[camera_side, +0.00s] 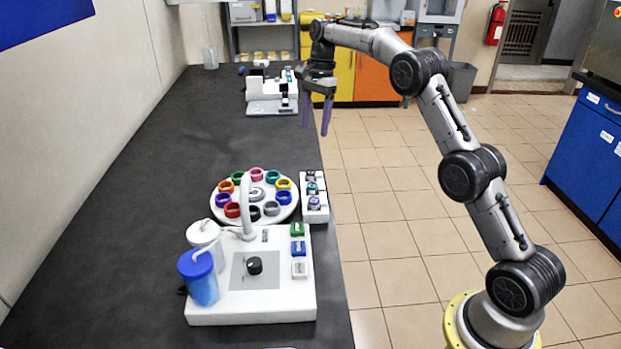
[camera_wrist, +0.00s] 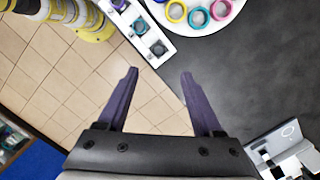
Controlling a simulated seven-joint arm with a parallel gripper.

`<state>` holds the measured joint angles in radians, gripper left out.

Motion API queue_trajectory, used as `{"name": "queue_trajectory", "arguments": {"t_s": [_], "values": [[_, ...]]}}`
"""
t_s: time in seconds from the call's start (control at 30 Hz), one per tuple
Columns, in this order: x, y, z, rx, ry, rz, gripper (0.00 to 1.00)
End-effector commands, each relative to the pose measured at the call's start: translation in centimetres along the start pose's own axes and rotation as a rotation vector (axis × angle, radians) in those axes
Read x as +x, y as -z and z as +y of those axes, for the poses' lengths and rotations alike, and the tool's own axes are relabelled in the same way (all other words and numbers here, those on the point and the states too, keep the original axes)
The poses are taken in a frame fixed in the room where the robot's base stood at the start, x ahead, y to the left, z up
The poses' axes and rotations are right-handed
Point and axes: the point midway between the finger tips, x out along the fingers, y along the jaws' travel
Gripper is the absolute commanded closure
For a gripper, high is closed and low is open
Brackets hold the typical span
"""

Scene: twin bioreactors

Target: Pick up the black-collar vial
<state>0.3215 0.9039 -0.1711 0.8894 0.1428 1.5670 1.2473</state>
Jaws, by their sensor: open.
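A black-collar vial (camera_wrist: 158,48) stands at the near end of a white rack (camera_wrist: 167,58) in the wrist view, beside a teal-collar vial (camera_wrist: 140,26) and a purple one (camera_wrist: 118,4). In the side view the black-collar vial (camera_side: 309,175) is small, at the rack's far end; the teal (camera_side: 312,188) and purple (camera_side: 314,202) vials are nearer. My gripper (camera_side: 315,130) is open and empty, its purple fingers pointing down, above and beyond the rack, near the bench's right edge. In the wrist view the vial appears ahead of my open gripper (camera_wrist: 159,72), between the finger lines.
A round white carousel (camera_side: 224,199) with several coloured rings stands left of the rack. A white console (camera_side: 225,309) with bottles and a curved tube stands nearer. A white instrument (camera_side: 270,107) stands farther back. The dark bench between is clear.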

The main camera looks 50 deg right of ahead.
Motion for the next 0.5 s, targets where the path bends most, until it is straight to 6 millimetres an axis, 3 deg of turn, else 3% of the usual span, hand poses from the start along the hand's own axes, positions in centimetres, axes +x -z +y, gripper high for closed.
{"name": "queue_trajectory", "arguments": {"t_s": [0.3,0.5], "values": [[5.7,-0.1,0.1,-0.002,-0.003,-0.001,0.32],[7.1,-0.1,0.1,-0.002,-0.001,0.000,0.32]]}}
